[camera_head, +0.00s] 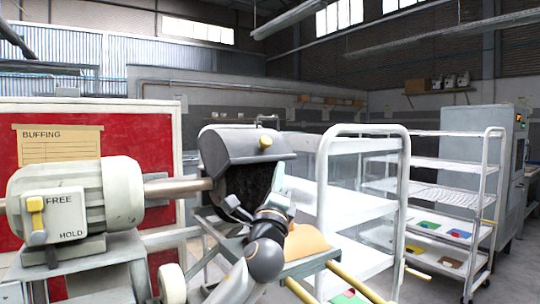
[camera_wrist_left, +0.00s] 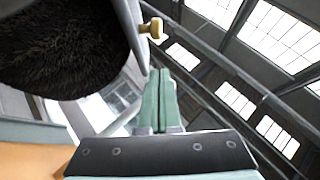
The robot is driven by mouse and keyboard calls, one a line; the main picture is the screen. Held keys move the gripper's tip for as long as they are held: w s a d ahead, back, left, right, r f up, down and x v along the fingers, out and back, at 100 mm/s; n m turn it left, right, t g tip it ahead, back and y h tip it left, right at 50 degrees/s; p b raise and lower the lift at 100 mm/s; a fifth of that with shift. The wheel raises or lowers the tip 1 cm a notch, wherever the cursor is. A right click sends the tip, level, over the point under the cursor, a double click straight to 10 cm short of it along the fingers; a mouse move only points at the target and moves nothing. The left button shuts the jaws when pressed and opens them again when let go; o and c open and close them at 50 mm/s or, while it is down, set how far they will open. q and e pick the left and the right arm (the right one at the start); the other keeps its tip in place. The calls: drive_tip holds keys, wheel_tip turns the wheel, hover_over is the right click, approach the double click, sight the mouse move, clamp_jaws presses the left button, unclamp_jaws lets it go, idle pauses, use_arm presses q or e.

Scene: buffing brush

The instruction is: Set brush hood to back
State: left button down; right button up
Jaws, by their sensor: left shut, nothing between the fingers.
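The grey brush hood (camera_head: 225,147) covers the top of the dark round brush (camera_head: 252,183) on the buffing machine's shaft. A yellow knob (camera_head: 265,142) sticks out of the hood's side. My left gripper (camera_head: 278,172) is just below the knob, beside the hood's right end, apart from the knob. In the left wrist view the pale green fingers (camera_wrist_left: 158,75) are shut with nothing between them. There the hood's edge (camera_wrist_left: 132,30) and the knob (camera_wrist_left: 155,28) lie above and left of the fingertips, and the bristles (camera_wrist_left: 62,45) fill the upper left. My right gripper is not in view.
The motor housing (camera_head: 100,192) has a FREE/HOLD plate with a yellow lever (camera_head: 36,212). A red buffing board (camera_head: 130,135) stands behind. An orange-tan piece (camera_head: 305,242) lies below the brush. A white shelf cart (camera_head: 355,190) stands close right of my left gripper.

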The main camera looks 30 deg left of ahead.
sight(272, 157)
use_arm(q)
drive_tip(key=w+a+r, duration=0.2)
drive_tip(key=a+r, duration=0.1)
drive_tip(key=shift+r, duration=0.1)
drive_tip(key=shift+w+a+r, duration=0.15)
drive_tip(key=shift+a+r, duration=0.05)
drive_tip(key=shift+a, duration=0.2)
drive_tip(key=shift+p, duration=0.3)
